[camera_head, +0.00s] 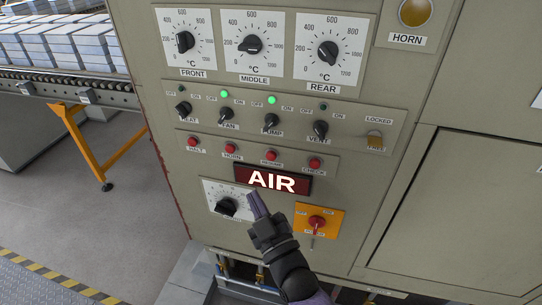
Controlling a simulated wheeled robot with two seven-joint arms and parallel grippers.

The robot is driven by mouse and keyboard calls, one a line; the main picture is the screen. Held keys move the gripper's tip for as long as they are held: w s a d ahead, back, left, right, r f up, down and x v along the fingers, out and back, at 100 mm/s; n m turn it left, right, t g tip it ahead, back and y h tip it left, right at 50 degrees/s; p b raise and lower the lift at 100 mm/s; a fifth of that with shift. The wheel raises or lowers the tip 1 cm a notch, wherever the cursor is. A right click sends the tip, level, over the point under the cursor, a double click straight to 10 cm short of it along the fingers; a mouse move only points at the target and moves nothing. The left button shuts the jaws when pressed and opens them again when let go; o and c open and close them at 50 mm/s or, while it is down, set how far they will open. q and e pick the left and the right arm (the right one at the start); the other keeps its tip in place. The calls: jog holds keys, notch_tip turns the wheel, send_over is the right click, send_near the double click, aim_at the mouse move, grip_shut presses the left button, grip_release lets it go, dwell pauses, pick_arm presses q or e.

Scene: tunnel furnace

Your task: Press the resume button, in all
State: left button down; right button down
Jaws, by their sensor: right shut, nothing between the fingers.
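The resume button (271,155) is the third red button from the left in a row of red buttons on the grey-green control panel. Its small label is hard to read. My right gripper (256,202) is shut and empty. It is in front of the lower panel, with its tips just below the left part of the lit AIR display in the picture. The tips are below and a little left of the resume button and appear apart from it. My left gripper is not in view.
The row also holds red buttons labelled halt (192,141), horn (230,149) and check (314,163). The red AIR display (304,186) lies below them. A small dial (226,207) and an orange plate with a red switch (317,223) flank my gripper. Knobs (271,121) sit above.

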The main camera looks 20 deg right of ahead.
aim_at(271, 156)
jog(key=w+d+b, duration=0.1)
jog(key=w, duration=0.1)
jog(key=w+d+b, duration=0.2)
jog(key=w, duration=0.1)
jog(key=w+d+b, duration=0.1)
jog(key=w+d, duration=0.1)
jog(key=shift+w, duration=0.15)
dwell(0.5)
dwell(0.6)
dwell(0.7)
jog(key=shift+w+d+b, duration=0.15)
jog(key=shift+w+b, duration=0.15)
jog(key=shift+b, duration=0.15)
